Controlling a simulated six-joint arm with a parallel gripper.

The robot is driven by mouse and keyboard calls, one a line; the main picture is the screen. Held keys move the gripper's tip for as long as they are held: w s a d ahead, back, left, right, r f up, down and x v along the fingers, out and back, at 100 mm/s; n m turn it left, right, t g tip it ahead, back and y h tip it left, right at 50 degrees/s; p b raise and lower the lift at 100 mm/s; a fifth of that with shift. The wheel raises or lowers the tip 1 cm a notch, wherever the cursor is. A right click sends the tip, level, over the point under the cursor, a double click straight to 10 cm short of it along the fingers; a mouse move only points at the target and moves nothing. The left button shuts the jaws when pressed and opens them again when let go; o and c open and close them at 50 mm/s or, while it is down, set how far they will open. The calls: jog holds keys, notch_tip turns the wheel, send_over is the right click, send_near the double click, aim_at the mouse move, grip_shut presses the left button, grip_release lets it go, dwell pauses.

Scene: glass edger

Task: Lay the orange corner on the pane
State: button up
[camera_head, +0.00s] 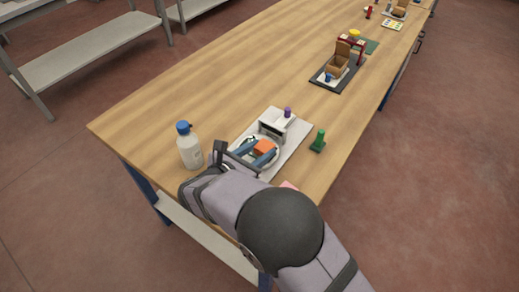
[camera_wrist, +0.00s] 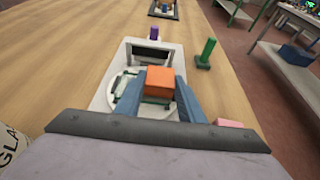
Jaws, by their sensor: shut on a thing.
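The orange corner (camera_wrist: 160,80) is a small orange block between the two blue fingers of my gripper (camera_wrist: 160,95). My gripper is shut on it. In the head view the orange corner (camera_head: 264,146) shows between the blue fingers (camera_head: 258,153), above the white edger (camera_head: 292,135). A round light plate (camera_wrist: 120,84) on the edger shows partly behind the fingers, with dark green pieces at its edge. The pane cannot be clearly told apart from this plate. The gap between the corner and the plate cannot be judged.
A white bottle with a blue cap (camera_head: 189,147) stands left of my gripper. A green post (camera_head: 318,141) stands right of the edger, and a purple knob (camera_head: 287,112) is at its back. A pink block (camera_wrist: 228,123) lies at the near right. The wooden table (camera_head: 190,85) is clear at far left.

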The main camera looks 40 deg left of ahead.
jog(key=shift+f, duration=0.1)
jog(key=shift+f, duration=0.15)
jog(key=o, duration=1)
jog(key=shift+r, duration=0.3)
jog(key=shift+s, duration=0.3)
jog(key=b+v, duration=0.2)
jog(key=v, duration=0.9)
jog(key=shift+s+r, duration=0.15)
jog(key=shift+r, duration=0.05)
